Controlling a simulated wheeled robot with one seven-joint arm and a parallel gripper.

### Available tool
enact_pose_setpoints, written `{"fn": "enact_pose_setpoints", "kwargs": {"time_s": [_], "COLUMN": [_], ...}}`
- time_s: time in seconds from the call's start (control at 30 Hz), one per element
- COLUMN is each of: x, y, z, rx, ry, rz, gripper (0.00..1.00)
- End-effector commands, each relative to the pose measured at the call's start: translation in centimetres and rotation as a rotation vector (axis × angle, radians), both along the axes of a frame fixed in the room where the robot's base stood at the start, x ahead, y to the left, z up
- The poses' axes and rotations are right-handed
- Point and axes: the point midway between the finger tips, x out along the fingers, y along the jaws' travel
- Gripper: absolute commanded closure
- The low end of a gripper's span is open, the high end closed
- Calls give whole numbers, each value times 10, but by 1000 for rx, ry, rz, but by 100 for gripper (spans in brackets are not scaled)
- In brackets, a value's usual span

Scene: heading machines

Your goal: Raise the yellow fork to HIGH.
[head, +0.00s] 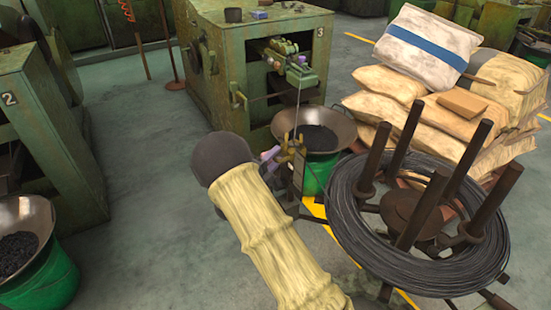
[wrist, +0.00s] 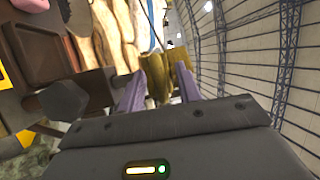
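The yellow fork (head: 291,150) stands on a thin post beside the wire coil, in front of machine 3's bowl. In the wrist view, a dull yellow part (wrist: 158,78), apparently the fork, shows between and beyond my finger ends. My gripper (head: 271,160) is at the fork's left side, partly hidden behind my cream-sleeved arm. In the wrist view its two purple fingers (wrist: 160,85) stand apart. I cannot tell whether they touch the fork. No HIGH mark can be read.
The wire coil (head: 343,220) lies on a reel with upright brown posts, right of my arm. A bowl (head: 340,128) on a green drum stands behind the fork, before machine 3 (head: 235,85). Stacked sacks (head: 390,82) are at right.

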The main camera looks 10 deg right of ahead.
Motion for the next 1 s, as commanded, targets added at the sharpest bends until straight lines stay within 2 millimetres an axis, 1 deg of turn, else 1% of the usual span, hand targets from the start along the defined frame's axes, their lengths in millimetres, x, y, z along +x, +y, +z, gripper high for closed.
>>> {"fn": "enact_pose_setpoints", "kwargs": {"time_s": [0.1,0.3,0.33,0.4,0.5,0.67,0.77,0.87,1.0], "x": [2,2,2,2,2,2,3,3,3], "y": [-3,-2,-2,-2,-2,-2,-2,-2,-2], "z": [0,0,0,0,0,1,6,19,42], "rx": [0,0,-1,-1,-1,-1,0,-1,0], "ry": [1,2,1,1,1,0,-2,-7,-10], "rz": [0,1,1,1,2,2,2,2,4], "gripper": [66,66,70,83,100,100,100,100,100]}}
